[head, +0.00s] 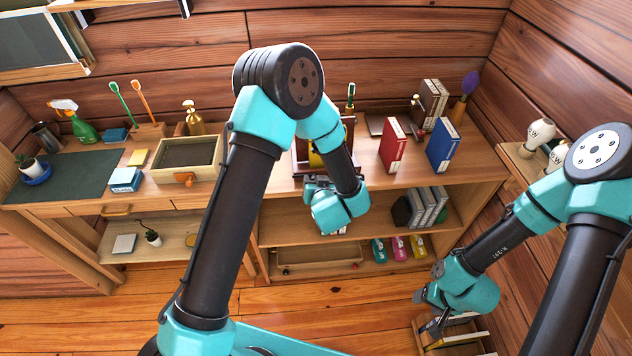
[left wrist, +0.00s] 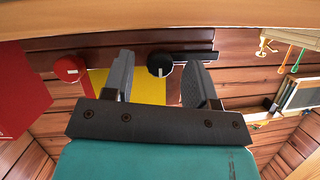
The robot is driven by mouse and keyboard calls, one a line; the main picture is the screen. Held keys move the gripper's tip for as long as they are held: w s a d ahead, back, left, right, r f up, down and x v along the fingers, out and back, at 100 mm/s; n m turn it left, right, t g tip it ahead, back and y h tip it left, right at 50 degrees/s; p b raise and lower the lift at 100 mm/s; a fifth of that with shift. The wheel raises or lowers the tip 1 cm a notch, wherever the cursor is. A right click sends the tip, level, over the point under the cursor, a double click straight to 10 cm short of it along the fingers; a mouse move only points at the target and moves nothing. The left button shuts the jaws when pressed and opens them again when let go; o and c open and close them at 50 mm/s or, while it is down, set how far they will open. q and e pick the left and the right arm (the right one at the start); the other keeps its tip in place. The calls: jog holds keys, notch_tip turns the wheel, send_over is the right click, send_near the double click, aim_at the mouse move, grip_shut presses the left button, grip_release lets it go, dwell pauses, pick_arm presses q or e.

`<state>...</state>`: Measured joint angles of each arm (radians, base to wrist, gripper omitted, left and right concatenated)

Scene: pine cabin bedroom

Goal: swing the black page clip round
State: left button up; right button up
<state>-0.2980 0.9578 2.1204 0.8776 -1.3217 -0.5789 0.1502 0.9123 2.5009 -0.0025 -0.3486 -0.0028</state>
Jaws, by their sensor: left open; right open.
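The black page clip (left wrist: 160,63) is a round black knob with a short white mark, seen in the left wrist view in front of a dark wooden bar and a yellow sheet (left wrist: 148,88). My left gripper (left wrist: 158,60) is open, one finger on each side of the clip; I cannot tell whether they touch it. A red round clip (left wrist: 69,67) sits left of the fingers. In the head view my left arm hides the clip and most of the wooden stand (head: 301,160). My right gripper (head: 432,325) is open, low at the lower right.
A red book (head: 393,146) and a blue book (head: 444,146) stand on the shelf top right of the stand. An open wooden box (head: 165,170) stands to its left. A low crate (head: 424,343) with books is below my right gripper.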

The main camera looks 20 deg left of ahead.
pick_arm(q)
jog(key=shift+w+a+f, duration=0.1)
jog(key=shift+w, duration=0.1)
grip_shut()
dwell(0.5)
